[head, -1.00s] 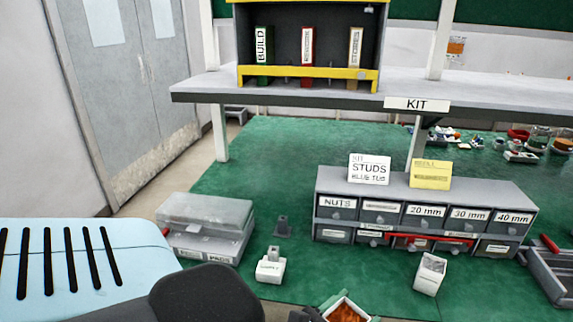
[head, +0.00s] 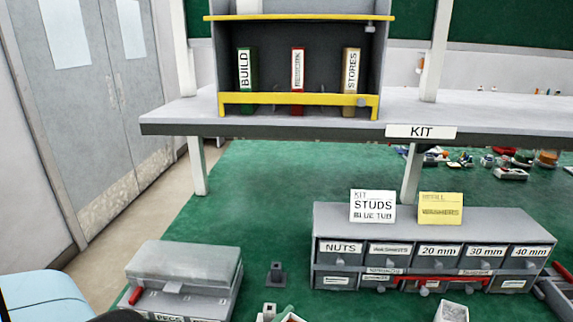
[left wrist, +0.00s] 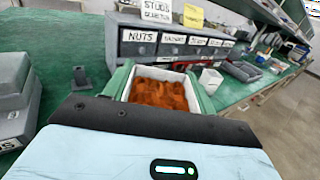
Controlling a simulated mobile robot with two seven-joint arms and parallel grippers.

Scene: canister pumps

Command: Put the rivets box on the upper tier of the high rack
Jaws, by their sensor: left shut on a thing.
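An open white box (left wrist: 160,92) full of small orange-brown pieces, which I take for the rivets box, is in my left gripper (left wrist: 160,98). The green fingers close on its two sides, and it looks level. In the head view only the rim of the box (head: 291,317) shows at the bottom edge. The high rack (head: 375,60) is a grey, yellow-edged unit standing on the raised shelf. Its lower tier holds green, red and tan binders behind a yellow bar. Its upper tier (head: 300,16) is cut by the picture's top. My right gripper is out of view.
A grey drawer unit (head: 435,222) with two cards on top stands on the green bench (head: 270,190). A lidded grey case (head: 185,265) is at left. The KIT shelf (head: 290,122) and its posts overhang the bench. A white bin (head: 452,312) is near the front.

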